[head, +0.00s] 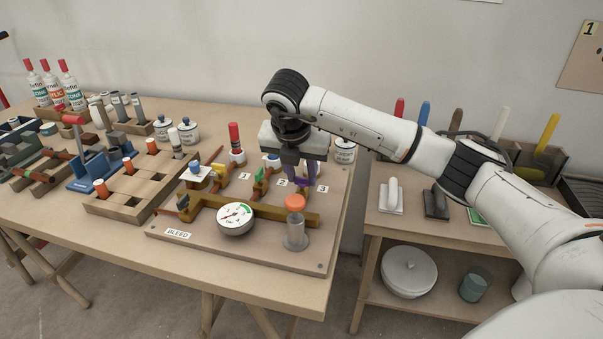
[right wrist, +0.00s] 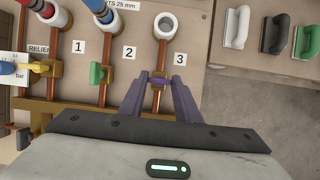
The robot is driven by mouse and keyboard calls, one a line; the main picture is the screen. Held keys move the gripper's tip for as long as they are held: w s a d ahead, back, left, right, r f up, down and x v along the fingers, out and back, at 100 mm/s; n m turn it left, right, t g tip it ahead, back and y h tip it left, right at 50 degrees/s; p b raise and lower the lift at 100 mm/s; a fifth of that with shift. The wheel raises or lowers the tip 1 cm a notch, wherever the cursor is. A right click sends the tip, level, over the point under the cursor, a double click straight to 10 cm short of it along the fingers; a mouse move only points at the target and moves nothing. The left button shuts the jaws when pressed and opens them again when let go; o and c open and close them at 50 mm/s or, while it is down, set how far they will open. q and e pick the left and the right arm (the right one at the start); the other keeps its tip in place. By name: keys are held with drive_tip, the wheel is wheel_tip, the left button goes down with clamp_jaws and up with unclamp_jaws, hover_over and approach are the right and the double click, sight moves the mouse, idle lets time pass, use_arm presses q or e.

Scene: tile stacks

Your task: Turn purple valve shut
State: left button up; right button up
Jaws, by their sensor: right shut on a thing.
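The purple valve (right wrist: 160,80) sits on the copper pipe of line 3, below the number 3 label, in the right wrist view. My right gripper (right wrist: 159,84) is shut on its handle, with one purple-grey finger on each side. The handle looks crosswise to the pipe, but the fingers partly cover it. In the head view my right gripper (head: 303,184) reaches down over the right part of the valve board (head: 265,255), and the purple valve is mostly hidden by the fingers. My left gripper is not in view.
A pressure gauge (head: 235,219) and an orange-topped cylinder (head: 295,230) stand in front. Trowels (head: 390,195) lie on the right-hand table.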

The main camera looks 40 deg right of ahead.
drive_tip(key=o, duration=1)
drive_tip(key=shift+o, duration=0.2)
drive_tip(key=v, duration=1)
drive_tip(key=shift+r, duration=0.15)
drive_tip(key=shift+s, duration=0.1)
